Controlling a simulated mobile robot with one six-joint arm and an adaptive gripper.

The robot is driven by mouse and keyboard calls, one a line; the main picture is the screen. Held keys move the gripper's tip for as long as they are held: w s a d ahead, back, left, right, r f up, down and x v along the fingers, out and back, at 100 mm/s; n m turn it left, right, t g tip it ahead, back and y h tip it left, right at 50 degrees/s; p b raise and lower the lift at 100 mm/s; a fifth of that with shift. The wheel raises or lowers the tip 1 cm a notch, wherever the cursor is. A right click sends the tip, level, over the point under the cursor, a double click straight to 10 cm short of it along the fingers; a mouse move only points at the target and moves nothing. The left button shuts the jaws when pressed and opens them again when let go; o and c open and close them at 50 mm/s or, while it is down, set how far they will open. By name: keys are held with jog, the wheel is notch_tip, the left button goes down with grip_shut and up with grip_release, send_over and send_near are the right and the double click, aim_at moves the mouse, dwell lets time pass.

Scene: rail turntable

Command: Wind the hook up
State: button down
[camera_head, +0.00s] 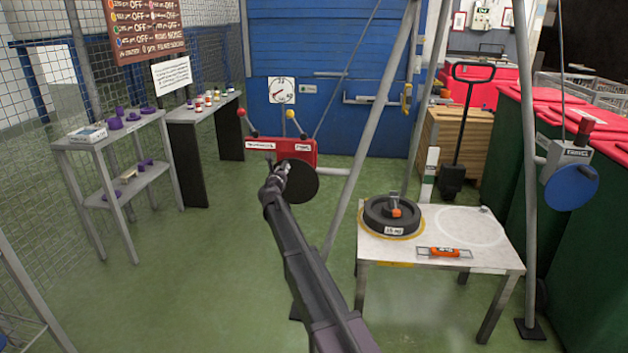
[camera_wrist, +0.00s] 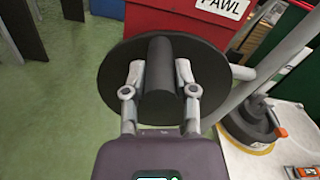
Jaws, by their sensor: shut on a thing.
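My gripper (camera_head: 283,170) is shut on the dark crank handle (camera_wrist: 160,50), which stands out from a round black disc (camera_head: 304,186). In the wrist view the two fingers lie on either side of the handle, and the disc (camera_wrist: 112,72) is behind it. The disc is on the front of a red winch box (camera_head: 309,150) with a red-knobbed and a yellow-knobbed lever. One label on the box reads PAWL (camera_wrist: 223,8). A thin line runs from near the box up to the right. I cannot make out the hook in either view.
A white table (camera_head: 385,248) right of the winch bears a black weight (camera_head: 378,218) and an orange-handled bar (camera_head: 445,252). Grey frame legs (camera_head: 372,130) stand around it. A grey unit with a blue disc (camera_head: 571,187) hangs at right. Green floor is clear at left.

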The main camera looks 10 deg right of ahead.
jog(key=shift+d, duration=0.4)
jog(key=shift+s+d+r+m, duration=0.1)
jog(key=shift+s+d+m, duration=0.05)
jog(key=shift+d+m, duration=0.35)
jog(key=shift+s+d+r+m, duration=0.15)
jog(key=shift+d+m, duration=0.1)
jog(key=shift+m, duration=0.35)
jog(key=c, duration=0.8)
grip_release()
jog(key=shift+d+f, duration=0.1)
jog(key=o, duration=0.6)
jog(key=shift+a, duration=0.2)
jog(key=shift+s+a, duration=0.1)
jog(key=shift+s, duration=0.05)
jog(key=v, duration=0.7)
jog(key=shift+s+a, duration=0.15)
jog(key=shift+s, duration=0.15)
